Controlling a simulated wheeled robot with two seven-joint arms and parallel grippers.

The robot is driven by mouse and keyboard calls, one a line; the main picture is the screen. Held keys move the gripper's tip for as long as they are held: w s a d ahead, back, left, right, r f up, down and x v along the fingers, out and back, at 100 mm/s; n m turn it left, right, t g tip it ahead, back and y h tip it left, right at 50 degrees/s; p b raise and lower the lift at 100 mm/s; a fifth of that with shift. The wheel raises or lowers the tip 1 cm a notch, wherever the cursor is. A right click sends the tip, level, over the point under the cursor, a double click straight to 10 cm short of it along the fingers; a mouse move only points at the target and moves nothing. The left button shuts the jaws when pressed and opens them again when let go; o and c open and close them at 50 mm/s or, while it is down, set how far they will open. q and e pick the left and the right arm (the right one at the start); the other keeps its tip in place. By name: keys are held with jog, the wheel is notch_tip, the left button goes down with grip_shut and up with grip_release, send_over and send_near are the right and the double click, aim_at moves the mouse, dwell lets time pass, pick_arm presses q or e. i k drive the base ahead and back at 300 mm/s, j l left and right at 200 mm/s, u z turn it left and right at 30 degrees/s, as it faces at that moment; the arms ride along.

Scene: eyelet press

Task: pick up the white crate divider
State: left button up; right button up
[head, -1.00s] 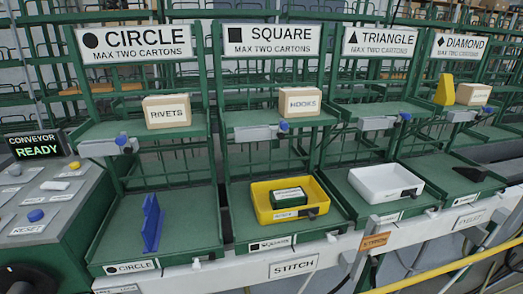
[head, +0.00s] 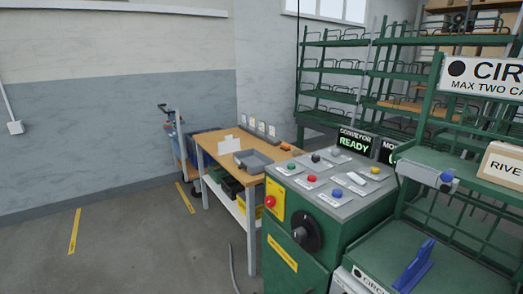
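A small white upright piece (head: 229,144) stands on the wooden workbench (head: 262,171) near its left back edge. It may be the white crate divider, but it is too small to tell its shape. A blue upright piece (head: 414,266) stands on the green lower shelf of the circle bay at the lower right. Neither of my grippers shows in the head view.
A grey tray (head: 253,161) lies on the bench. The green control console (head: 312,215) with buttons and a black knob stands to the bench's right. A cart (head: 178,140) stands behind the bench. The floor (head: 150,245) at left is clear.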

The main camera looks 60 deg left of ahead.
aim_at(230, 145)
jog(key=u, duration=2.15)
jog(key=i+j+u, duration=0.3)
jog(key=i, duration=0.75)
jog(key=i+u, duration=0.25)
jog(key=i, duration=0.8)
jog(key=i+j+z, duration=0.1)
jog(key=i+z, duration=0.3)
jog(key=i+j+z, duration=0.2)
jog(key=i+z, duration=0.2)
jog(key=i+j+z, duration=0.25)
jog(key=z, duration=0.15)
